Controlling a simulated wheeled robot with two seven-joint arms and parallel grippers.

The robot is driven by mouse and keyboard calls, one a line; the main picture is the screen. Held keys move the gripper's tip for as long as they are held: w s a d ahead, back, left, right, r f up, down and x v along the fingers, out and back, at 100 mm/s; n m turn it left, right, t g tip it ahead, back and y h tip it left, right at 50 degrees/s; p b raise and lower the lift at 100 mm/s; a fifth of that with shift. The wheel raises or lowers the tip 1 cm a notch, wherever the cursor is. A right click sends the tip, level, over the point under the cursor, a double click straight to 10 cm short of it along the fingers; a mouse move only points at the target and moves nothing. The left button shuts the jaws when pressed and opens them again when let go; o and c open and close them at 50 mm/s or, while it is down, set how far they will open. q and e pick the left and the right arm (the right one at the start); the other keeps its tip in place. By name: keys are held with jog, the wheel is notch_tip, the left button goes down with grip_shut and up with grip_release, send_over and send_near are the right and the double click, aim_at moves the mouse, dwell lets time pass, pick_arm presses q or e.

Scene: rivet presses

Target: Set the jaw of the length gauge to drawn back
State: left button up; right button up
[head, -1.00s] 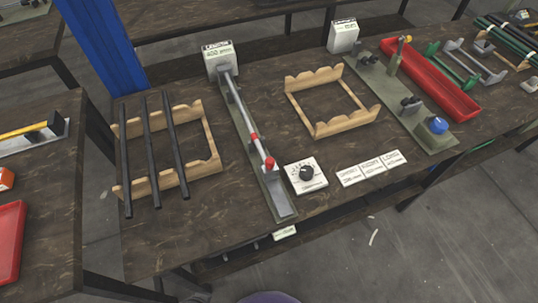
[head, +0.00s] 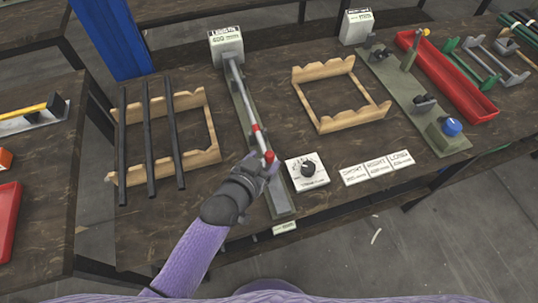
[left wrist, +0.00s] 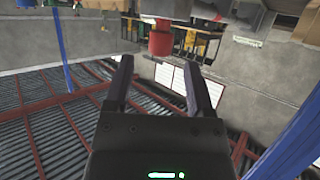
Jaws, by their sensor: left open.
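The length gauge (head: 243,105) is a long narrow grey-green base with a rail and a white "400 mm" display box (head: 227,48) at its far end. Its jaw has a red part (head: 256,128) on the rail and a red knob (head: 269,156) near the front end. My left gripper (head: 266,167) is at the red knob, fingers toward it. In the left wrist view, the red knob (left wrist: 160,43) stands just beyond and between the tips of the open left gripper (left wrist: 157,63), with no grip visible. My right gripper is not in view.
A wooden rack with dark rods (head: 208,128) lies left of the gauge and an empty wooden rack (head: 344,121) right. A green-plated fixture (head: 409,83) and red tray (head: 459,88) lie farther right.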

aim_at(268, 156)
pick_arm(q)
jog(key=b+x, duration=0.1)
jog(key=x, duration=0.2)
jog(key=shift+f, duration=0.25)
jog(key=shift+w+d, duration=0.2)
jog(key=shift+w, duration=0.2)
grip_shut()
dwell(0.8)
